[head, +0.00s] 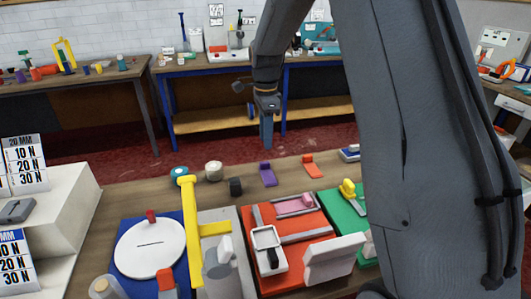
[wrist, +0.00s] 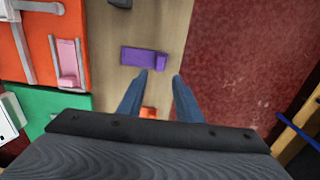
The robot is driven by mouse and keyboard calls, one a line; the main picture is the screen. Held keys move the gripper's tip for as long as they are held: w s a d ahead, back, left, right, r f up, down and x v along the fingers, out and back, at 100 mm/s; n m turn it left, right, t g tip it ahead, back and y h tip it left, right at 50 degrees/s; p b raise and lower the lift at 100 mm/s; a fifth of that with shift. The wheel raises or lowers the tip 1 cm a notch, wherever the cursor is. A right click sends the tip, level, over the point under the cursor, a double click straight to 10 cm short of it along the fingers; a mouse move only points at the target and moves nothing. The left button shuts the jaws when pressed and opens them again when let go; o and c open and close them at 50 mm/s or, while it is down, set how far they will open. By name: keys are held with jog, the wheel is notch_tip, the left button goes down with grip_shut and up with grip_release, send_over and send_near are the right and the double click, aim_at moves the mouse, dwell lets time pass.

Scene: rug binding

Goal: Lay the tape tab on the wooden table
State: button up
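Several small tabs could be the tape tab, and I cannot tell which one it is. A purple tab (head: 267,174) and an orange tab (head: 312,167) lie on the wooden table (head: 120,202). A pink tab (head: 294,205) sits on the red board. My gripper (head: 266,146) hangs above the table's far edge, pointing down. In the wrist view my gripper (wrist: 160,75) has its fingers apart with nothing held between them. There the purple tab (wrist: 145,57) lies just ahead of the fingertips, and the orange tab (wrist: 148,112) is partly hidden by my gripper.
A red board (head: 310,278) and a green board (head: 340,215) lie on the table, with a yellow upright tool (head: 190,230) at left. A black block (head: 236,187) sits beside the purple tab. Red floor (head: 120,172) lies beyond the table, before a blue-legged bench.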

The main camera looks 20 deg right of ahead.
jog(key=s+f+n, duration=0.1)
jog(key=s+n, duration=0.5)
jog(key=s, duration=0.3)
jog(key=s+f+n, duration=0.1)
jog(key=s+n, duration=0.5)
jog(key=s, duration=0.4)
jog(key=s+f+n, duration=0.1)
jog(key=s+n, duration=0.5)
jog(key=s, duration=0.4)
jog(key=shift+f+t+b, duration=0.3)
jog(key=shift+f+t, duration=0.05)
jog(key=shift+t, duration=0.05)
